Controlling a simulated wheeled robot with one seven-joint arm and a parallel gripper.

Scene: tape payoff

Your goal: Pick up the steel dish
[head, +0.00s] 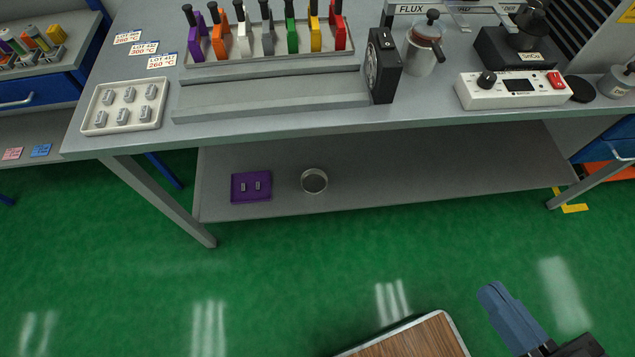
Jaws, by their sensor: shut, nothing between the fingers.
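The steel dish (314,181) is a small round metal dish with a raised rim. It sits on the grey lower shelf of the workbench, left of the shelf's middle. My gripper (492,292) is at the lower right of the head view, over the green floor, with blue fingers. It is shut and empty. It is well apart from the dish, in front of the bench and to the dish's right.
A purple tray (236,196) with two small grey parts lies left of the dish. The grey lower shelf (440,165) is bare to the right. The bench top (290,126) overhangs it. A wood-topped surface (412,340) stands at the bottom. Bench legs (165,205) flank the shelf.

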